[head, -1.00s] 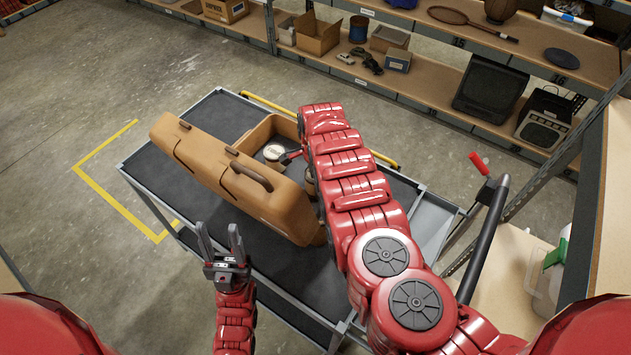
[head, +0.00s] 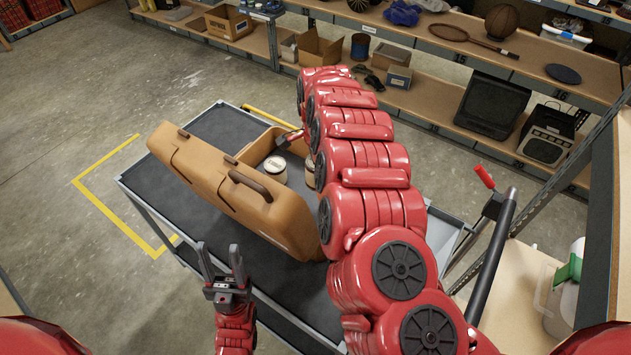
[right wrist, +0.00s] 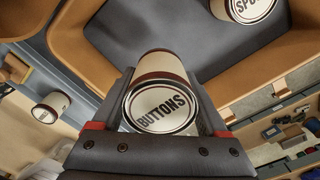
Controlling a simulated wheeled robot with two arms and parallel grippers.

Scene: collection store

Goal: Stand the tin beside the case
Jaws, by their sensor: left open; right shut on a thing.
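The tan case (head: 235,190) stands open on the cart, its lid side tilted towards me. A pale-lidded tin (head: 275,168) shows at its grey-lined inside, and part of another tin (head: 309,174) shows beside my right arm. In the right wrist view, my right gripper (right wrist: 162,82) is shut on the tin marked BUTTONS (right wrist: 161,106), its lid facing the camera. A second tin, lettering partly cut off (right wrist: 243,8), is at the top, over the grey lining. My right fingers are hidden in the head view. My left gripper (head: 222,268) is open and empty, in front of the cart.
The cart's dark top (head: 212,128) has bare room left of and behind the case. A shelf (head: 440,110) with boxes and a radio stands at the back. Another tin (right wrist: 50,107) shows at the left of the right wrist view. A bench with a jug (head: 562,305) is at right.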

